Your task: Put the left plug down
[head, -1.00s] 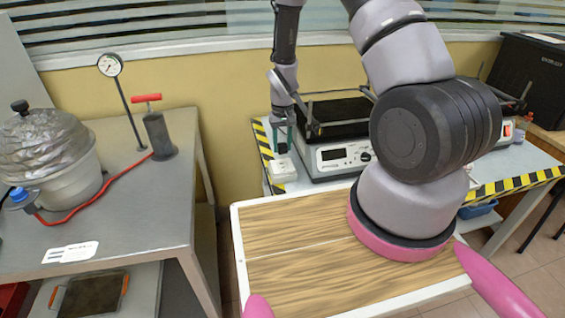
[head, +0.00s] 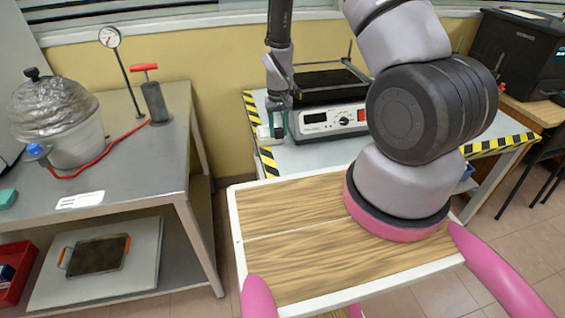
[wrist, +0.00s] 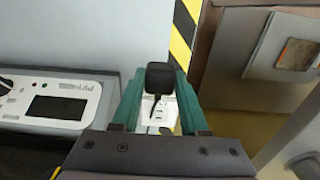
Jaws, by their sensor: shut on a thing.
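A black plug (wrist: 160,76) with a short cord sits between the teal fingers of my gripper (wrist: 157,88) in the wrist view. My gripper is shut on it. Behind the plug and between the fingers is a white socket block (wrist: 158,115), partly hidden. In the head view my gripper (head: 272,118) is at the left front of the bench, close to the socket block (head: 268,139). The plug cannot be made out there. Whether the plug touches anything below is unclear.
A white shaker device (head: 330,119) with a black top stands beside my gripper on the bench, with striped tape (head: 266,160) along its edge. A grey metal table (head: 110,165) with a pump and a foil-covered vessel is at left.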

